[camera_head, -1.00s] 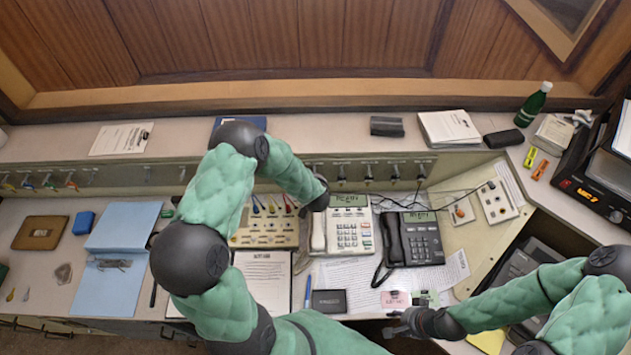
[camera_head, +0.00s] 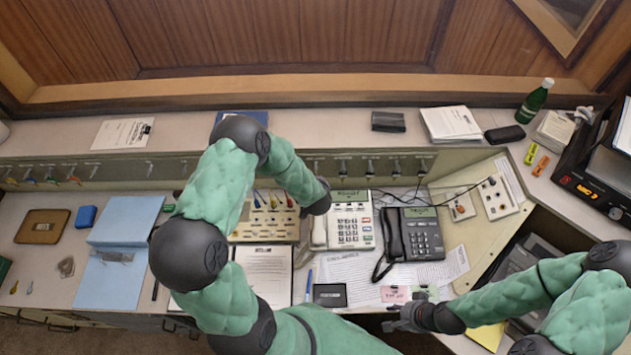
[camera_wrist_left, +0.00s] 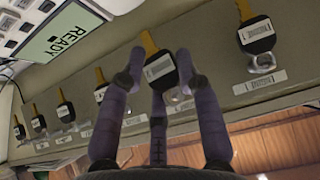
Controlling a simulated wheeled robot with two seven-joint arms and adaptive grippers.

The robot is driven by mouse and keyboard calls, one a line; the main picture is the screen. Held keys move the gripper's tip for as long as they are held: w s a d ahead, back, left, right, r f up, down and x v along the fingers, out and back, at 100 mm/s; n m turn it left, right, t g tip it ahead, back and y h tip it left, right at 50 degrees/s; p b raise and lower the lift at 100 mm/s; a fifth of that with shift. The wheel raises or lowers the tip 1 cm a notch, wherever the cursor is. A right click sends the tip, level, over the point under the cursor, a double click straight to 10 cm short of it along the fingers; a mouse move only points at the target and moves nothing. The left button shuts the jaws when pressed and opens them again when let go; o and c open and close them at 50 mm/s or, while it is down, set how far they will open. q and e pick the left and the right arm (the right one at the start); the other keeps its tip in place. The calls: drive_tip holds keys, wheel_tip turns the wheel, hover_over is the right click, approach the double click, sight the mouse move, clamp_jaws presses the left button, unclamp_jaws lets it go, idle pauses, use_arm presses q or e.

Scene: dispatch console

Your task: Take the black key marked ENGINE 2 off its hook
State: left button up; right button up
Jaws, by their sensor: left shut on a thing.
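In the left wrist view a black key (camera_wrist_left: 159,71) with a white label and a yellow-orange shaft is between the fingertips of my left gripper (camera_wrist_left: 161,60), which is shut on it. The label is too blurred to read. Whether the key still touches its hook is hidden by the fingers. More black keys, such as one to the right (camera_wrist_left: 256,36), hang on the same rail. In the head view my left arm hides the left fingertips. My right gripper (camera_head: 402,318) is low at the desk's front edge; its finger gap is unclear.
Several black keys (camera_head: 396,168) hang along the rail behind the white phone (camera_head: 349,220) and the black phone (camera_head: 422,233). Coloured keys (camera_head: 48,180) hang at the far left. A green bottle (camera_head: 535,101) stands on the upper ledge. Papers (camera_head: 356,282) cover the front desk.

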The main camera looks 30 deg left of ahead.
idle(0.3)
use_arm(q)
drive_tip(key=s+d, duration=0.1)
drive_tip(key=s+r+p, duration=0.1)
drive_tip(key=s+d+r+p, duration=0.1)
drive_tip(key=s, duration=0.1)
drive_tip(key=shift+s+d, duration=0.1)
drive_tip(key=shift+d, duration=0.25)
drive_tip(key=shift+f, duration=0.1)
idle(0.4)
